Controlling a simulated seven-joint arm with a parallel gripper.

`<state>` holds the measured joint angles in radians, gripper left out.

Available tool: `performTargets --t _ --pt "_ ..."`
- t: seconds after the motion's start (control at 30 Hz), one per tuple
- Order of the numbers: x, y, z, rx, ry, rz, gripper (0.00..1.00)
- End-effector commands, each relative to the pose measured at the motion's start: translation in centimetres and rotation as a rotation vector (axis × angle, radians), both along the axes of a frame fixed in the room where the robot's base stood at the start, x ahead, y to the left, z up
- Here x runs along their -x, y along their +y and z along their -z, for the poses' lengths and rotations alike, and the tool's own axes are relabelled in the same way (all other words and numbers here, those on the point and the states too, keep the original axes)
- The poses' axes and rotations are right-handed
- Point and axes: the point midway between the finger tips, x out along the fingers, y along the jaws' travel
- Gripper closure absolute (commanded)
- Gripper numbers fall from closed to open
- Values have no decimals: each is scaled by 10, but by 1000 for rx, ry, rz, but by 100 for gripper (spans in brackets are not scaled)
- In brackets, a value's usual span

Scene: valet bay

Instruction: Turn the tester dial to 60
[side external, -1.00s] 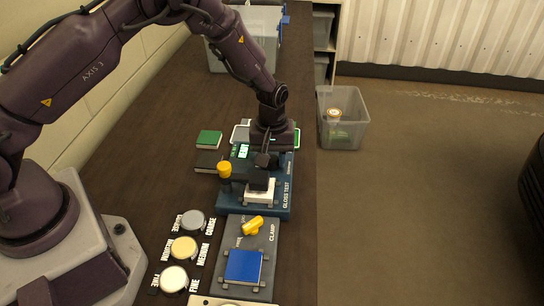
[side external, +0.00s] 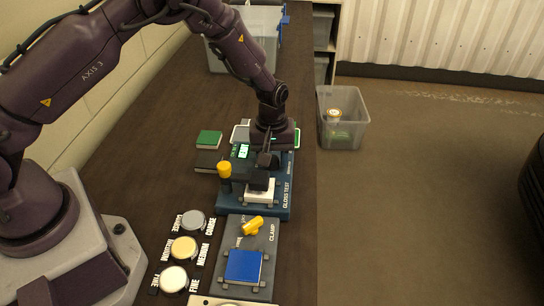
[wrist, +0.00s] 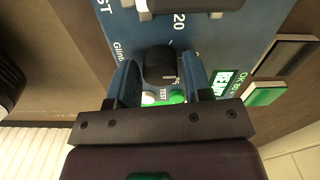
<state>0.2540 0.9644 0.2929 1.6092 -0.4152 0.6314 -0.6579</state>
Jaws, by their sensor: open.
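The gloss tester (side external: 283,203) is a dark blue unit on the bench, with a lit green display (side external: 243,151). Its black dial (wrist: 159,66) shows in the wrist view on the blue panel (wrist: 208,38). A "20" mark is readable beside it; the other marks are partly hidden, and I cannot read the dial's setting. My gripper (wrist: 159,80) is open, with one finger on each side of the dial. I cannot tell whether either finger touches it. In the side view my gripper (side external: 265,158) is low over the tester and the arm hides the dial.
A yellow-topped post (side external: 224,170) and a white block (side external: 261,191) stand close to my gripper. A clamp with a yellow handle (side external: 253,225) and a blue panel (side external: 243,266) is nearer the camera. Round pads (side external: 184,247) lie left. A grey bin (side external: 342,118) stands right.

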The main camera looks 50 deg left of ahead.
Motion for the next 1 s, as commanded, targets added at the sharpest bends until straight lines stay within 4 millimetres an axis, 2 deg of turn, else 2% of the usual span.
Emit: performTargets --t 0.17,0.4,0.6,0.8,1.0 --pt "-1 0 -24 0 -5 -1 54" --pt "-1 0 -78 1 -6 0 54" --pt "-1 0 -113 2 -4 0 54" --pt "0 0 -127 0 0 0 54" --pt "0 0 -128 0 0 0 54"
